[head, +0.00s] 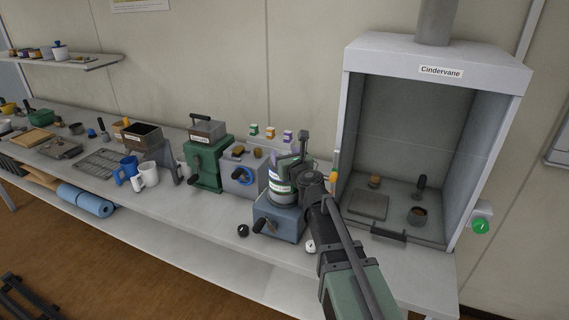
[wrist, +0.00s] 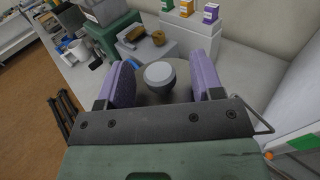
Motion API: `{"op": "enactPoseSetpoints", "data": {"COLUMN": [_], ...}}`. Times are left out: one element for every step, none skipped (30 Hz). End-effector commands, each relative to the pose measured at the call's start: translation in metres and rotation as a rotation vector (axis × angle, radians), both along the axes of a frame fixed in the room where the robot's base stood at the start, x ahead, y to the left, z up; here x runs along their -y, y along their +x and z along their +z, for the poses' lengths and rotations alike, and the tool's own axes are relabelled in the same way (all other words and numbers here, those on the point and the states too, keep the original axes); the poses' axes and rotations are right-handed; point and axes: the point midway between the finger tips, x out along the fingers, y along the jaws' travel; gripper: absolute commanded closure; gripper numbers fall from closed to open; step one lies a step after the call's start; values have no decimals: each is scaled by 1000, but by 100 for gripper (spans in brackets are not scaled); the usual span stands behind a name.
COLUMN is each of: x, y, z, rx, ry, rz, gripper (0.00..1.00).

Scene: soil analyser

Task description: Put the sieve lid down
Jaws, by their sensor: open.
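The sieve lid (wrist: 150,98) is a round grey-brown disc with a pale grey knob (wrist: 160,72), between my fingers in the wrist view. My gripper (wrist: 162,82) is open, with one purple finger on each side of the knob and a gap to it. In the head view my gripper (head: 289,166) is over the sieve stack (head: 281,190), which stands on a blue-grey shaker base (head: 277,220). The gripper covers most of the lid in the head view. The lid seems to rest on the stack.
A grey device with a blue ring (head: 243,175) and a green press (head: 204,167) stand left of the stack. The fume hood (head: 437,55) is close on the right, with a plate (head: 369,205) inside. A black knob (head: 243,230) and a white one (head: 310,246) are near the bench front.

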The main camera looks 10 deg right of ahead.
Motion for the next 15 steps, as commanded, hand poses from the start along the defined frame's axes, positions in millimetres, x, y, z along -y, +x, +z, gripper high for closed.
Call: {"op": "enactPoseSetpoints", "data": {"x": [0, 0, 0, 0, 0, 0, 0, 0, 0, 0, 0, 0, 0, 0, 0], "y": [1, 0, 0, -1, -1, -1, -1, -1, -1, -1, -1, -1, -1, -1, -1], "z": [0, 0, 0, 0, 0, 0, 0, 0, 0, 0, 0, 0, 0, 0, 0], "rx": [0, 0, 0, 0, 0, 0, 0, 0, 0, 0, 0, 0, 0, 0, 0], "ry": [0, 0, 0, 0, 0, 0, 0, 0, 0, 0, 0, 0, 0, 0, 0], "rz": [0, 0, 0, 0, 0, 0, 0, 0, 0, 0, 0, 0, 0, 0, 0], "gripper": [39, 39, 39, 39, 39, 45, 50, 55, 61, 65, 70, 76, 81, 85, 91]}}
